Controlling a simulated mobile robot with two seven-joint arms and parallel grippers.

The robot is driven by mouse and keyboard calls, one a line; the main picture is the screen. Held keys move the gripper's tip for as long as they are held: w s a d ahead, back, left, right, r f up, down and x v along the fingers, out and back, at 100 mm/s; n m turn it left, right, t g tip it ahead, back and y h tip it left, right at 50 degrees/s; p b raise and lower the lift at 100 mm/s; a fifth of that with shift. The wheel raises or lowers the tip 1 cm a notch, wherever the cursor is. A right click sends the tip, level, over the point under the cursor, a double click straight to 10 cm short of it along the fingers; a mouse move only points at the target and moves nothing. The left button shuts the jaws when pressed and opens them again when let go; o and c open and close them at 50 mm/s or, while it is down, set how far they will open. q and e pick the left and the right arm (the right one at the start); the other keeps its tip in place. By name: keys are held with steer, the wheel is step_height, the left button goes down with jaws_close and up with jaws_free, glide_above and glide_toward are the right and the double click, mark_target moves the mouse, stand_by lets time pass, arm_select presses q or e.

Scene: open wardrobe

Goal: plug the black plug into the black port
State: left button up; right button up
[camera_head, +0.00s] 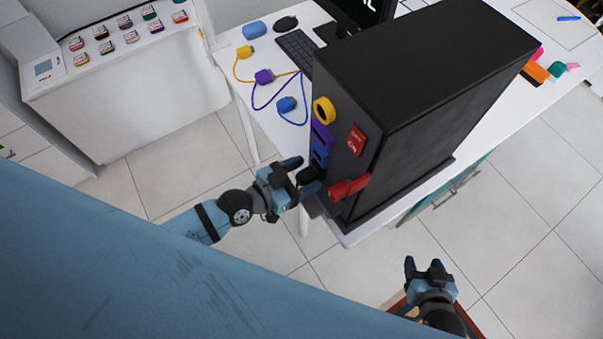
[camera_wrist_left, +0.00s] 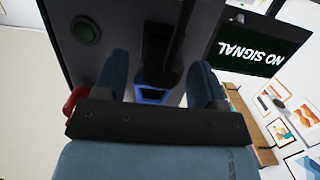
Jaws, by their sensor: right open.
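A black block (camera_head: 309,174), which looks like the black port or a plug in it, is on the lower front of the tall black cabinet (camera_head: 400,65). My left gripper (camera_head: 302,177) is right at it, with its two blue fingers apart on either side. In the left wrist view a dark shape (camera_wrist_left: 172,65) lies between the spread fingers, with visible gaps to both. I cannot tell the black plug from the port there. My right gripper (camera_head: 424,265) is open and empty at the lower right, away from the cabinet.
Yellow (camera_head: 324,110), purple (camera_head: 321,135) and blue (camera_head: 320,154) ports line the cabinet front. A red piece (camera_head: 348,187) sticks out near the left gripper. Yellow (camera_head: 245,52), purple (camera_head: 264,76) and blue (camera_head: 287,104) plugs with cables lie on the white table (camera_head: 228,60).

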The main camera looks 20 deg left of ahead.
arm_select(q)
steer(key=shift+s+a, duration=0.1)
steer(key=shift+s+a, duration=0.2)
steer(key=shift+s, duration=0.05)
steer(key=b+v, duration=0.3)
steer(key=v, duration=1)
step_height(320, 180, down, 14)
steer(key=w+n+g+y, duration=0.1)
steer(key=w+n+y, duration=0.1)
steer(key=n+y, duration=0.2)
steer(key=y, duration=0.3)
steer(key=shift+w+f+n+g, duration=0.2)
steer(key=shift+w+n+g, duration=0.1)
steer(key=shift+w+g, duration=0.1)
steer(key=shift+d, duration=0.15)
stand_by(1.7)
